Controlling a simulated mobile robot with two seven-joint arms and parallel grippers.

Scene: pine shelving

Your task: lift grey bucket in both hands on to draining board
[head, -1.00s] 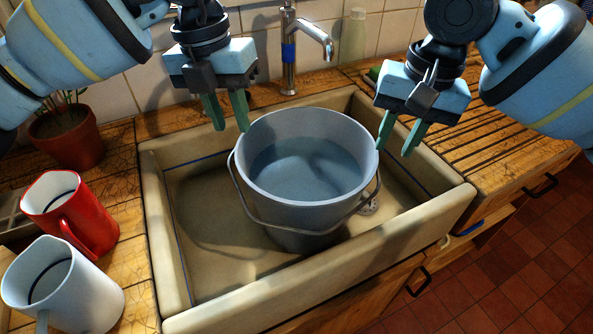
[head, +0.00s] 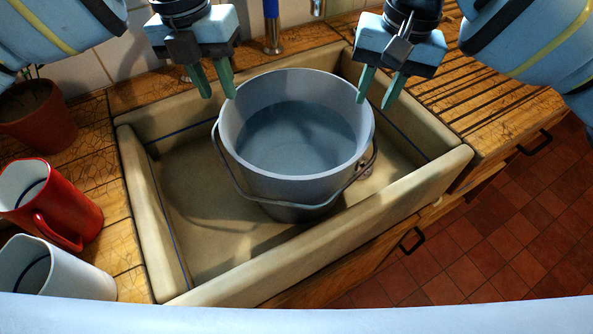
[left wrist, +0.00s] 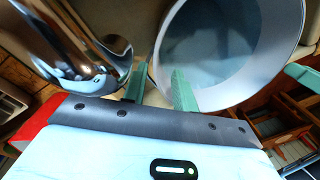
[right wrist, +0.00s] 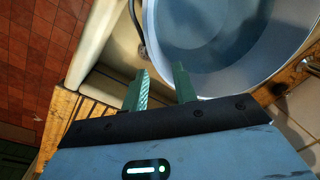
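The grey bucket (head: 245,176) stands upright in the pale sink (head: 225,283), with blue-grey water (head: 300,138) inside. Its wire handle (head: 236,190) hangs down over the front. My left gripper (head: 218,97) is open at the bucket's back left rim; the left wrist view shows one finger overlapping the rim and one outside it. My right gripper (head: 373,105) is open at the back right rim, and one finger overlaps the rim in the right wrist view (right wrist: 160,75). I cannot tell whether either touches the rim. The grooved draining board (head: 490,92) is right of the sink.
A red mug (head: 55,205) and a white mug (head: 60,272) stand on the wooden counter left of the sink, by a plant pot (head: 38,118). The tap (head: 272,28) rises behind the sink. The visible draining board is clear.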

